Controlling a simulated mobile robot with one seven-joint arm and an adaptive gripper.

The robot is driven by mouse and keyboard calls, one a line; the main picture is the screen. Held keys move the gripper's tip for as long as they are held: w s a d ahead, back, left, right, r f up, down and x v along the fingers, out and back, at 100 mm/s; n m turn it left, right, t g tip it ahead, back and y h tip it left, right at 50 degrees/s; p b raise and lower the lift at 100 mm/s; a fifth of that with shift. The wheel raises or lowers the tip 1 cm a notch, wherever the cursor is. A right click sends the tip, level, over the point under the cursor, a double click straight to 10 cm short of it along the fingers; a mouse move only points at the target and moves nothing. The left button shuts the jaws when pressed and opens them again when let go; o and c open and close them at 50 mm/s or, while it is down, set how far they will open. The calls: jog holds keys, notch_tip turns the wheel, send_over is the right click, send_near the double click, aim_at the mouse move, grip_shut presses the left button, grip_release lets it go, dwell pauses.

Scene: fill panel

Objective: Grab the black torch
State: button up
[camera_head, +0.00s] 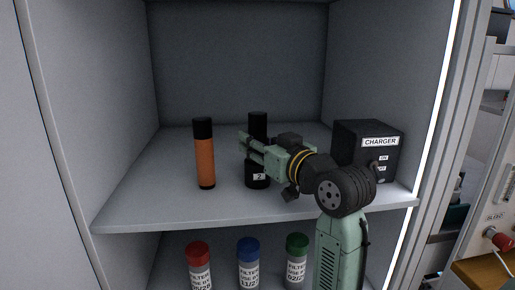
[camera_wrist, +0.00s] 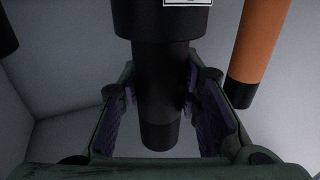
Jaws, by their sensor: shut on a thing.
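The black torch (camera_head: 257,122) is upright on the upper shelf, with a white label marked 2 near its base. My gripper (camera_head: 247,145) reaches in from the right at the torch's middle, and its fingers hide part of the torch. In the wrist view the black torch (camera_wrist: 158,70) runs between the two purple-padded fingers of my gripper (camera_wrist: 160,105), which is shut on its narrower part. I cannot tell whether the base touches the shelf.
An orange and black torch (camera_head: 205,160) stands close to the left, also in the wrist view (camera_wrist: 260,45). A black charger box (camera_head: 367,150) stands to the right behind my arm. Filter bottles (camera_head: 248,265) stand on the lower shelf. Cabinet walls (camera_head: 95,110) enclose the shelf.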

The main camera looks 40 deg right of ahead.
grip_shut()
jog(key=shift+r, duration=0.15)
